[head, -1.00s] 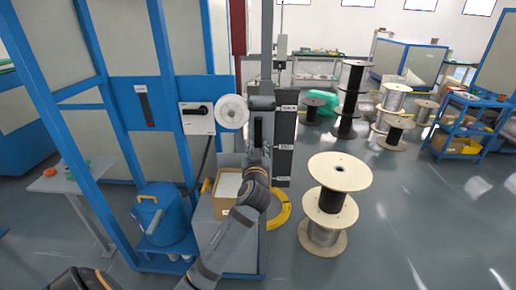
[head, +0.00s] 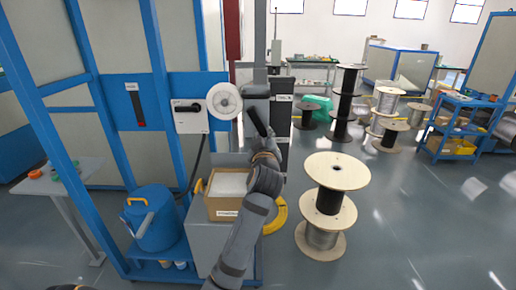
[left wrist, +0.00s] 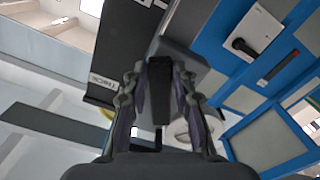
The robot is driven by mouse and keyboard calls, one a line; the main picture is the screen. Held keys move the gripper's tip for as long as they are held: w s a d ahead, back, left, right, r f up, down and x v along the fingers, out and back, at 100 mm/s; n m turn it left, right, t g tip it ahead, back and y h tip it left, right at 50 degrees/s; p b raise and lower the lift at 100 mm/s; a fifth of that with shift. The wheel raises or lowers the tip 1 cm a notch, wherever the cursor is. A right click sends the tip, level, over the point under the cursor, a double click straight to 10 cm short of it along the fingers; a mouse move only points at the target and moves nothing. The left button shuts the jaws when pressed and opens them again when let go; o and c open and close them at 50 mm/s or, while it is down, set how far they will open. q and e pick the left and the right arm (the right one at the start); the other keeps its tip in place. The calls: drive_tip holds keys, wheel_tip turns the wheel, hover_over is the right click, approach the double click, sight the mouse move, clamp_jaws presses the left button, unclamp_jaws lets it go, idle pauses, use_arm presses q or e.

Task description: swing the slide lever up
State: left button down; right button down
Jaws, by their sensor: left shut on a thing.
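The slide lever (head: 256,121) is a black bar on the grey housing (head: 257,89) beside the white round reel. In the head view it slants, with its lower end toward my arm. My left gripper (head: 267,142) is at that lower end. In the left wrist view, the two fingers of the left gripper (left wrist: 160,88) are on both sides of the black lever (left wrist: 160,80) and shut on it. The fingertips hide part of the lever. My right gripper is not in view.
A dark panel with a label (head: 283,130) stands just right of the lever. The white reel (head: 224,101) and a switch box (head: 191,116) are to the left. A cardboard box (head: 225,205) is below. A wooden spool (head: 335,172) stands on the floor to the right.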

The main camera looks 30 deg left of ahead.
use_arm(q)
drive_tip(key=w+d+r+n+b, duration=0.2)
drive_tip(key=r+n+b, duration=0.3)
drive_tip(key=n, duration=0.5)
drive_tip(key=shift+d+r+b, duration=0.2)
drive_tip(key=shift+d+b, duration=0.1)
drive_tip(key=shift+d, duration=0.35)
drive_tip(key=shift+r+n, duration=0.1)
drive_tip(key=shift+n, duration=0.2)
